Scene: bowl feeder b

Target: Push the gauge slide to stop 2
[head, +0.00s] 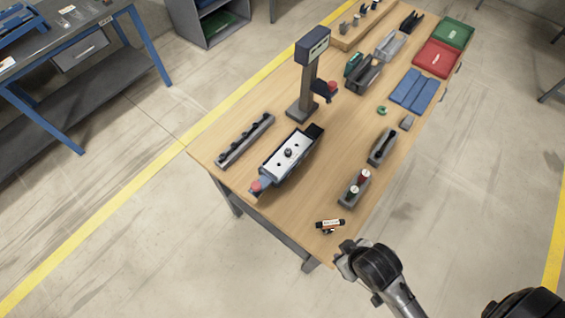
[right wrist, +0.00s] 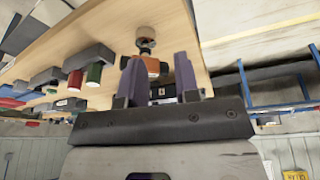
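A small black, white and orange piece (head: 330,224) lies by the table's near edge. It may be the gauge slide, but I cannot read any stop marks. In the right wrist view an orange part (right wrist: 152,65) with a round metal knob (right wrist: 146,42) shows ahead of the fingers. My right gripper (head: 340,256) is just off the near table edge, close to that piece. In the right wrist view its two dark fingers (right wrist: 157,82) stand apart, with the orange part showing between them; contact cannot be told. My left gripper is out of view.
A blue-and-white machine with a red button (head: 257,186) and a grey notched rail (head: 245,140) stand on the left half. A grey holder (head: 351,194) with two cylinders is beyond the small piece. A display post (head: 306,85) and trays (head: 436,58) stand farther back.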

